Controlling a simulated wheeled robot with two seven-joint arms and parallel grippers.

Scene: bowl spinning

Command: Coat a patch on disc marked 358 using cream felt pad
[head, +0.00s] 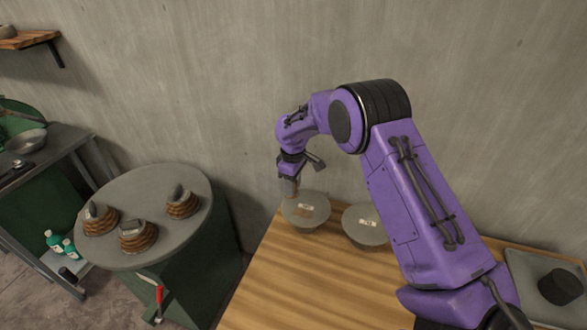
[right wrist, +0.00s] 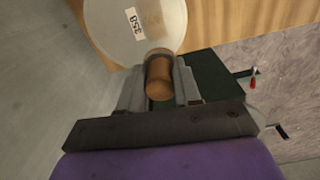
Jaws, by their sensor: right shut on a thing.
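The disc marked 358 (right wrist: 118,30) is a pale grey round plate with a white label, and a brownish patch shows beside the label. In the head view the disc at the left end of the wooden table (head: 304,207) is beside my right gripper (head: 290,182). In the right wrist view my right gripper (right wrist: 158,82) is shut on a brown cylindrical handle (right wrist: 159,78), whose far end is at the disc's edge. The cream felt pad itself cannot be made out, and whether it touches the disc cannot be told. My left gripper is out of view.
A second labelled grey disc (head: 364,226) sits just to the right. A round grey table (head: 150,190) at left bears three woven holders with dark-topped things. A tray (head: 531,271) with a black cylinder (head: 560,287) is at far right. The front of the wooden table (head: 300,290) is clear.

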